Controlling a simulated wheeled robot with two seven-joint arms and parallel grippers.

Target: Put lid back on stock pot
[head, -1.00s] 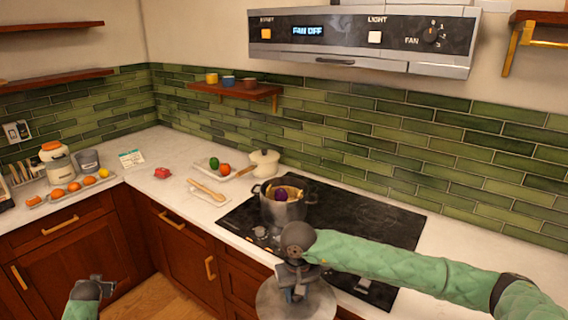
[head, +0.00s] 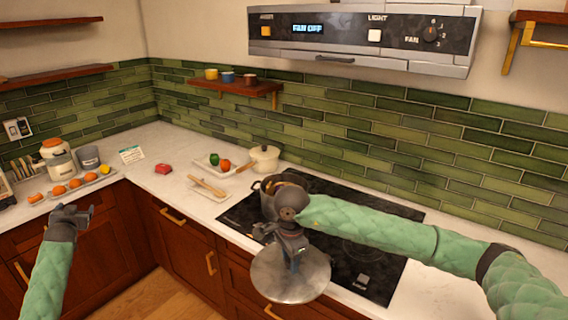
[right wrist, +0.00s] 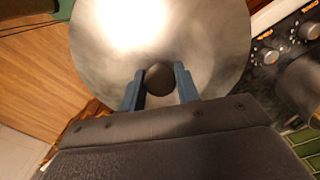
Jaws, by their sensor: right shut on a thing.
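The round metal lid (head: 290,282) hangs from my right gripper (head: 293,250), in front of the cooktop's front edge. In the right wrist view the gripper (right wrist: 159,85) is shut on the lid's dark round knob (right wrist: 159,78), with the lid's shiny disc (right wrist: 205,40) beyond it. The stock pot (head: 268,203) stands on the cooktop, open at the top, behind the right gripper. My right arm hides much of the pot and most of its contents. My left gripper (head: 68,214) is held up at the left, before the counter; its fingers are too small to judge.
The black cooktop (head: 360,262) has free room right of the pot. A cream saucepan (head: 265,158), a tray with vegetables (head: 213,163) and a board with a rolling pin (head: 208,188) lie to its left. The range hood (head: 360,38) hangs above.

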